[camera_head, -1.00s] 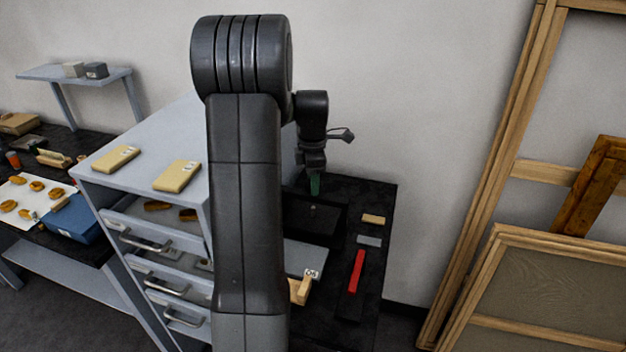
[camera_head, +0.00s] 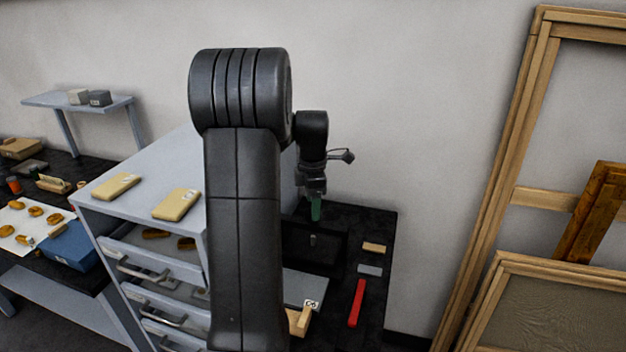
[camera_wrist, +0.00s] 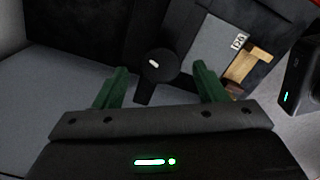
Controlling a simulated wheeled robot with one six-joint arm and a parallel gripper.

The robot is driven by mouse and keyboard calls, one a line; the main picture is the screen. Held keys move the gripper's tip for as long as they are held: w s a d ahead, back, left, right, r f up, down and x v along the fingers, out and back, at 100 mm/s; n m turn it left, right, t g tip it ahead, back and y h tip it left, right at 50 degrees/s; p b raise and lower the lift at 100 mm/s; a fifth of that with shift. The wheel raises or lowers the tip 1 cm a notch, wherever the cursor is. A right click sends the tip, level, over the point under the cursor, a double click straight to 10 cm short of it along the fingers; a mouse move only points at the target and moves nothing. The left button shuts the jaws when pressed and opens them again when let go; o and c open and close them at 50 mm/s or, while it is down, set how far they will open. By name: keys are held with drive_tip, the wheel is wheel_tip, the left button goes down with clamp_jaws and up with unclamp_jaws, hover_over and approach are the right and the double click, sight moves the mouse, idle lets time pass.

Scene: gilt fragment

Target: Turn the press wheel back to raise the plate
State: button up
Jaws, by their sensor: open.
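My gripper (camera_head: 316,208) is above the black press (camera_head: 312,245) on the dark bench, with its green fingers pointing down. A dark round hub with a small white mark (camera_wrist: 155,65), which looks like part of the press wheel, lies between and beyond the fingertips. A dark bar runs down from it. No contact with the fingers is visible. I cannot make out the press plate or its height.
A grey labelled sheet (camera_wrist: 212,46) and a wooden piece (camera_wrist: 248,70) lie beside the press. A red bar (camera_head: 356,303) and small blocks (camera_head: 374,247) are to the right. The grey drawer cabinet (camera_head: 160,185) stands left, a drawer partly open. Wooden frames lean at the right.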

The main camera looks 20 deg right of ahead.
wheel_tip(320, 180, up, 12)
drive_tip(key=shift+f+b, duration=0.15)
drive_tip(key=shift+b, duration=0.25)
wheel_tip(320, 180, down, 14)
drive_tip(key=shift+f+p, duration=0.1)
drive_tip(key=shift+p, duration=0.55)
idle(0.4)
